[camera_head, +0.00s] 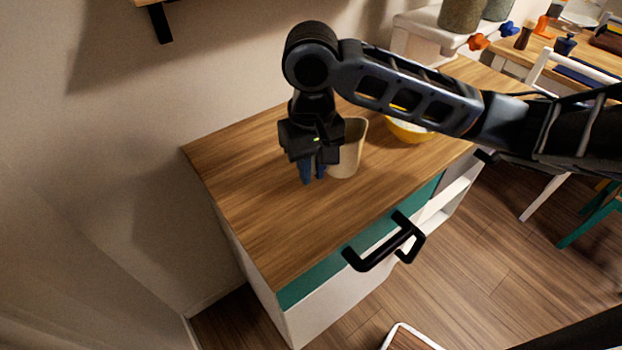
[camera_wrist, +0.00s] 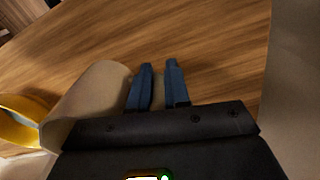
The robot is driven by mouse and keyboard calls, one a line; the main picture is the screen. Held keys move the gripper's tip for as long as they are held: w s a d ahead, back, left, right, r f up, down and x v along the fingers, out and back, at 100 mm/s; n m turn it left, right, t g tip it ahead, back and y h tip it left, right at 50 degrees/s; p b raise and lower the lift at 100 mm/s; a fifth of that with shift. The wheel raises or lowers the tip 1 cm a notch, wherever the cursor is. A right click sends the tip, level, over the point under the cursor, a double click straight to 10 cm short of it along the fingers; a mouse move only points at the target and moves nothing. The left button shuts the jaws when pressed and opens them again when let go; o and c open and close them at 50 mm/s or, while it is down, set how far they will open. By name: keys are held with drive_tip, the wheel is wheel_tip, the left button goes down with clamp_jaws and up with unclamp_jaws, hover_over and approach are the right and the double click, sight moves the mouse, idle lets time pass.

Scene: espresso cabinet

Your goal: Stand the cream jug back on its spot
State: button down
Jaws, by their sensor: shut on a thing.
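The cream jug (camera_head: 349,148) is upright over the wooden cabinet top, just right of my gripper in the head view. I cannot tell whether its base touches the wood. In the wrist view the jug (camera_wrist: 88,100) is left of the fingers. My gripper (camera_head: 313,173) points down, and its blue fingers (camera_wrist: 158,82) are close together with a narrow cream-coloured part between them. It is shut on the jug, at its side; the exact gripped part is mostly hidden. My gripper also hides the jug's left edge in the head view.
A yellow bowl (camera_head: 408,130) with pale contents stands right of the jug, partly behind my arm. The wooden top (camera_head: 250,205) is clear to the left and front. A wall runs behind it. A black handle (camera_head: 385,247) sticks out from the teal drawer front.

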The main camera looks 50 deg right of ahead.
drive_tip(key=shift+a+f, duration=0.15)
drive_tip(key=shift+f, duration=1.95)
drive_tip(key=shift+f, duration=0.1)
drive_tip(key=c, duration=1.1)
unclamp_jaws()
wheel_tip(320, 180, up, 12)
drive_tip(key=shift+r+p, duration=0.15)
drive_tip(key=shift+p, duration=0.2)
drive_tip(key=shift+w+a, duration=0.1)
